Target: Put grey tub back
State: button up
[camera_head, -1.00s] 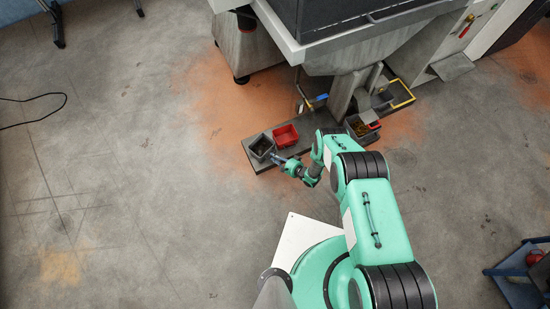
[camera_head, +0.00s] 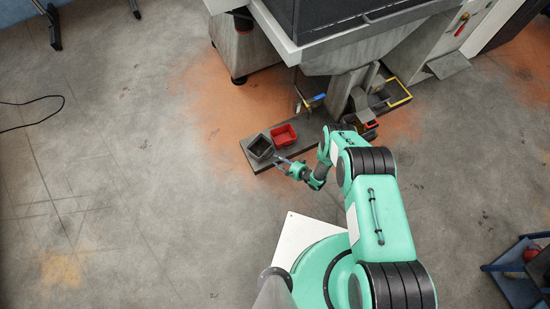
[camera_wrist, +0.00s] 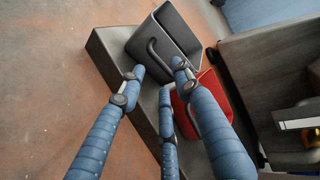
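The grey tub (camera_head: 260,147) stands upright at the left end of a low dark slab, left of the red tub (camera_head: 283,135). In the wrist view the grey tub (camera_wrist: 181,27) shows its dark handle facing my gripper. My gripper (camera_head: 279,160) is at the near right side of the grey tub. In the wrist view its blue fingers (camera_wrist: 156,74) are spread open, with the tips close to the handle. Whether any finger touches the handle I cannot tell. The red tub (camera_wrist: 211,98) is partly hidden behind a finger.
The slab (camera_head: 257,166) lies on the floor below a large machine (camera_head: 330,45). Other containers by the machine's foot, including a yellow-edged one (camera_head: 400,97), are partly behind my arm. Open floor (camera_head: 130,160) lies to the left. A blue cart (camera_head: 515,275) stands at the lower right.

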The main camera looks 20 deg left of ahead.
jog(key=p+v, duration=0.1)
jog(key=v, duration=0.6)
jog(key=shift+d, duration=0.2)
jog(key=shift+r, duration=0.1)
dwell(0.5)
